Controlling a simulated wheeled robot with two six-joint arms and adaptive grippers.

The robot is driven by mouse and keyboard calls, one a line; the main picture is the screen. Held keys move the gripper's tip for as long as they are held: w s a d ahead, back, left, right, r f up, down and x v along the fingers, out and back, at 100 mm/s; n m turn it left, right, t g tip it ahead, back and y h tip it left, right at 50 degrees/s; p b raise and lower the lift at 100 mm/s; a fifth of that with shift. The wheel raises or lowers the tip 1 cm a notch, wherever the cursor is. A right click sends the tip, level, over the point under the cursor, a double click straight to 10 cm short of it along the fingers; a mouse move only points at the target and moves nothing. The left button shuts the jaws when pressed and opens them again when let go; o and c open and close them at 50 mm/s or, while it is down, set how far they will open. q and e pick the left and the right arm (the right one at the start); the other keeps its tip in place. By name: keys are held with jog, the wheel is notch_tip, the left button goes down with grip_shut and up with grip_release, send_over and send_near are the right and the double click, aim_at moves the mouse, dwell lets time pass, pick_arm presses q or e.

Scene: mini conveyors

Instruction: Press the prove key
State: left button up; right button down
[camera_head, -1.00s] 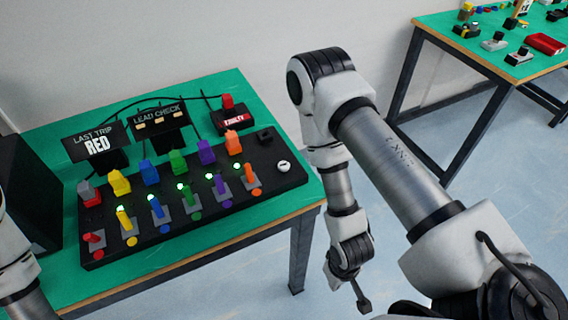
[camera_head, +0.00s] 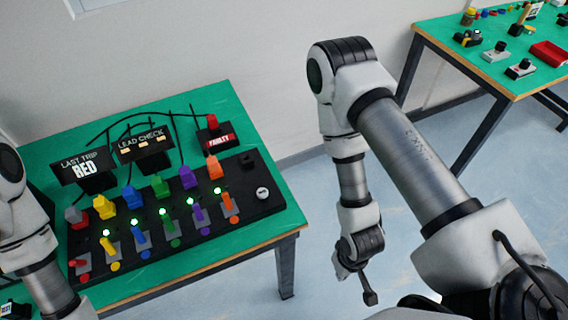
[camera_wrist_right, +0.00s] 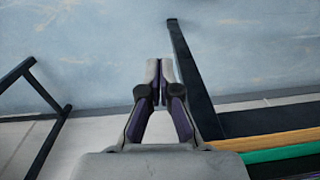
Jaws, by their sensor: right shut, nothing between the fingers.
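A black console (camera_head: 262,211) lies on the green-topped table, with a row of coloured plugs at the back and coloured levers in front. Several green lights glow beside the levers. A round white button (camera_head: 262,193) is at its right end. A red button (camera_head: 212,121) tops the box marked FAULTY (camera_head: 219,141). I cannot read a label naming the prove key. My right gripper (camera_head: 370,298) hangs beyond the table's right side, away from the console. In the right wrist view its fingers (camera_wrist_right: 158,68) are together and empty. My left arm shows at the left; its gripper is out of view.
Signs reading LAST TRIP RED (camera_head: 83,168) and LEAD CHECK (camera_head: 141,143) stand behind the console, with black cables. A second green table (camera_head: 480,68) with small parts and a red tray (camera_head: 549,53) is at back right. Open floor lies between the tables.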

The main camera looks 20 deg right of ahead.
notch_tip(320, 180, up, 6)
jog(key=w+p, duration=0.1)
jog(key=p, duration=0.2)
pick_arm(q)
notch_tip(320, 180, up, 9)
jog(key=p, duration=0.4)
pick_arm(e)
notch_tip(320, 180, up, 13)
jog(key=t+y+b, duration=0.1)
jog(key=t+y, duration=0.4)
jog(key=t, duration=0.2)
send_over(265, 192)
jog(key=shift+m, duration=0.5)
notch_tip(265, 192, down, 7)
jog(key=b, duration=0.5)
jog(key=shift+f+b, duration=0.1)
jog(key=shift+b, duration=0.3)
pick_arm(q)
notch_tip(265, 192, down, 7)
jog(key=a, duration=0.1)
jog(key=shift+s+a+r, duration=0.15)
jog(key=shift+s+a, duration=0.05)
jog(key=shift+s, duration=0.1)
pick_arm(e)
jog(key=shift+f, duration=0.45)
pick_arm(q)
jog(key=shift+b, duration=0.35)
pick_arm(e)
jog(key=shift+f, duration=0.1)
